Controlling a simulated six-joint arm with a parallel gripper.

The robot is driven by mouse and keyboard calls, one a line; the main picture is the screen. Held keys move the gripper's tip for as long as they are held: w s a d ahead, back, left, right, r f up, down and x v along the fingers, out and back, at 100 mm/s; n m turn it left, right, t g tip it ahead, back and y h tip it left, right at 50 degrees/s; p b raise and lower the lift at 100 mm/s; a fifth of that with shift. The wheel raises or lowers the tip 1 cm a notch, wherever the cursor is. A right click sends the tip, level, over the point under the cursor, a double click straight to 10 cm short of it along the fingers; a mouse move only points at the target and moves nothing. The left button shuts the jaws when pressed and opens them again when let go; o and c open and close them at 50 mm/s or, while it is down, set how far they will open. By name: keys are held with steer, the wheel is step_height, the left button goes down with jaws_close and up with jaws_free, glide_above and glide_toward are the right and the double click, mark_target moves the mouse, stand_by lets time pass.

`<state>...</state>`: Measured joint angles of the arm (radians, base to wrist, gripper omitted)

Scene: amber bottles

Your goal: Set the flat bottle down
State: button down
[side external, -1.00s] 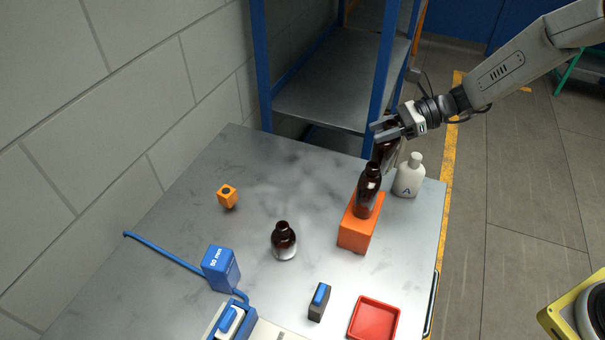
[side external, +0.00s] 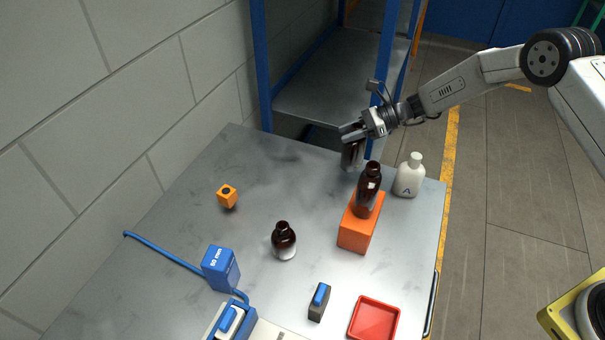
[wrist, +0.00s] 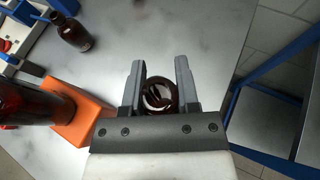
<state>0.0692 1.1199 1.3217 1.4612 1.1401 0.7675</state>
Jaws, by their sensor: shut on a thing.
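My gripper (side external: 351,134) is shut on a dark amber bottle, which I take as the flat bottle (side external: 352,155). It hangs roughly upright below the fingers, near the back edge of the metal table (side external: 300,165). I cannot tell whether its base touches the table. In the wrist view the bottle's round top (wrist: 158,97) shows between the two fingers (wrist: 160,80), and its body is mostly hidden. Another amber bottle (side external: 368,192) stands on an orange block (side external: 355,236), in front of the gripper and to its right. A squat amber bottle (side external: 284,241) stands mid-table.
A white bottle marked A (side external: 409,176) stands right of the gripper. A blue-framed shelf (side external: 330,95) rises behind the table. The back left of the table is clear.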

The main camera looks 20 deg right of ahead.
steer(key=shift+w+f, duration=0.25)
steer(key=shift+f, duration=0.1)
steer(key=shift+w+a+f, duration=0.1)
steer(key=shift+w+f, duration=0.15)
steer(key=shift+f, duration=1.5)
steer(key=shift+f, duration=0.1)
steer(key=shift+c, duration=1.7)
jaws_free()
steer(key=v, duration=1.2)
